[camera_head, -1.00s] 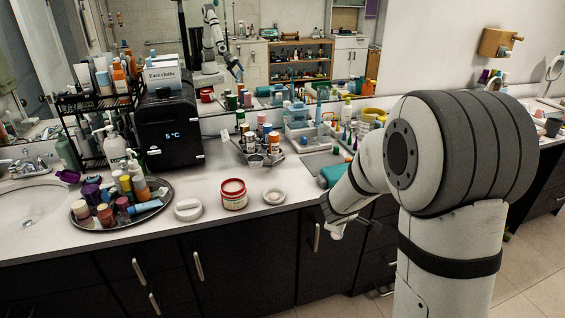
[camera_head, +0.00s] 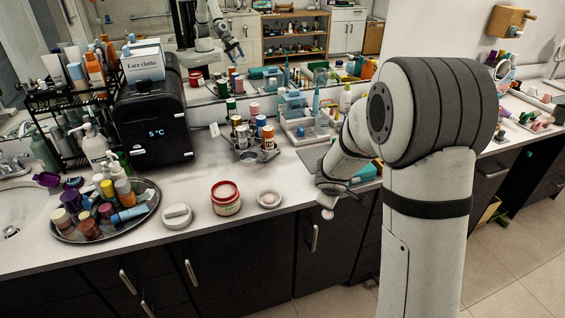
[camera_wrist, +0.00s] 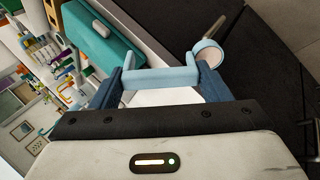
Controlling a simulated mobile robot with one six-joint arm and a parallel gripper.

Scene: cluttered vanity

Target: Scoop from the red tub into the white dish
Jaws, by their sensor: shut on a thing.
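The red tub (camera_head: 226,199), with a red rim and a pale label, stands near the counter's front edge. The small round white dish (camera_head: 269,200) sits just right of it, apart from it. My gripper (camera_head: 328,198) is right of the dish, by the counter's front edge, and looks shut on a small scoop. The scoop's pale round end (camera_head: 327,213) hangs below the fingers. In the wrist view my gripper (camera_wrist: 161,76) has dark blue fingers with light blue pieces between them, and the scoop's round cup (camera_wrist: 208,53) shows at the right finger. The cup's contents cannot be told.
A white round lidded item (camera_head: 177,216) stands left of the tub. A dark oval tray (camera_head: 150,212) of bottles lies farther left. A black box (camera_head: 155,132) and a metal caddy (camera_head: 262,155) stand behind. A teal item (camera_head: 366,174) lies beside my wrist.

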